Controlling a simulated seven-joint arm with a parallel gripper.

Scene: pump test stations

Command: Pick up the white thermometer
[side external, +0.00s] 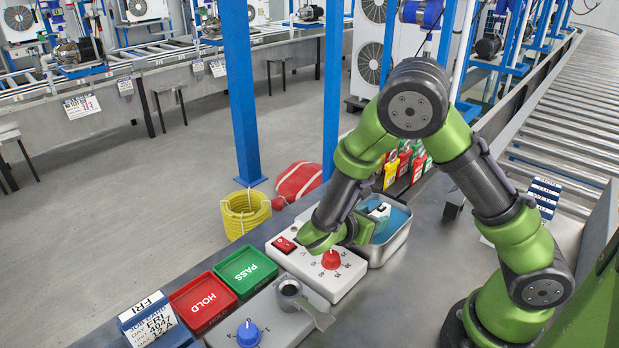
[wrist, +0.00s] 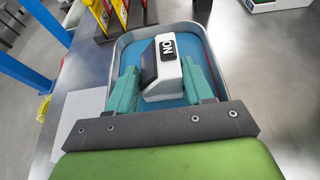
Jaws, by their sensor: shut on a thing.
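In the side view, the thermometer (side external: 379,209) shows over the tray (side external: 398,240), and my wrist partly hides my gripper (side external: 377,220).
A white control box with a red knob (side external: 331,259) stands left of the tray. Green PASS (side external: 246,271) and red HOLD (side external: 203,302) trays lie further left. Red, yellow and green tags (side external: 403,163) stand behind the tray.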

